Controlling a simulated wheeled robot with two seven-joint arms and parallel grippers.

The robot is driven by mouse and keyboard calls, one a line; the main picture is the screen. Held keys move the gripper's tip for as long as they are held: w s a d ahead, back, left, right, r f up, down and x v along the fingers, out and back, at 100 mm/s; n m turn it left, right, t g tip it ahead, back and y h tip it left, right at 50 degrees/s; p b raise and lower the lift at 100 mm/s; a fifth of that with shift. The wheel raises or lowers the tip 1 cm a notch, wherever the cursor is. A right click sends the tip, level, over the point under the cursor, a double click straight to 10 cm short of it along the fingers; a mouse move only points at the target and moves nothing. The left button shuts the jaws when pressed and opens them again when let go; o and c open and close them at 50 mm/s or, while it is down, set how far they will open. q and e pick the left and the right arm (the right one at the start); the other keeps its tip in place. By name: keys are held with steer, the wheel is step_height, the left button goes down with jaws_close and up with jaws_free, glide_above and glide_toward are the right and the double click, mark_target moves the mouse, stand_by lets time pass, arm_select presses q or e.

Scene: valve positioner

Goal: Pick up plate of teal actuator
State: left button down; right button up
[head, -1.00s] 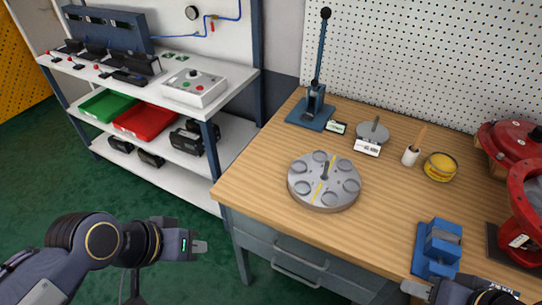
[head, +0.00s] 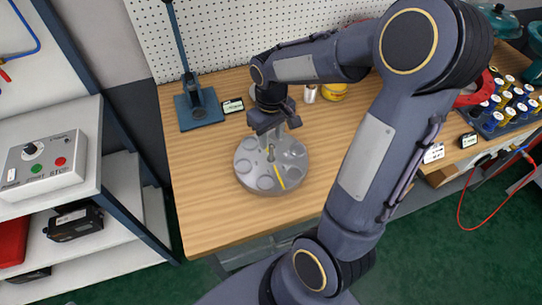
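A round grey plate (head: 243,168) with several round recesses and a yellow stripe lies flat on the wooden bench. A short post (head: 271,154) stands at its middle. My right gripper (head: 271,142) points down over this plate, with its fingers at the post. I cannot tell whether they are closed on it. A teal housing (head: 502,22) shows at the top right, cut by the frame edge. A smaller grey disc (head: 262,93) is mostly hidden behind my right arm. My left gripper is out of view.
A blue lever press (head: 198,108) stands on the bench (head: 205,190) at the back left, beside a small label card (head: 232,106). A yellow round part (head: 334,92) lies behind my arm. A rack of several capped bottles (head: 508,105) is at the right. The bench left of the plate is clear.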

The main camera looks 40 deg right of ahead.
mark_target(271, 159)
step_height(271, 159, down, 8)
steer(key=shift+w+r, duration=0.1)
steer(key=shift+r, duration=0.15)
jaws_close()
stand_by(0.4)
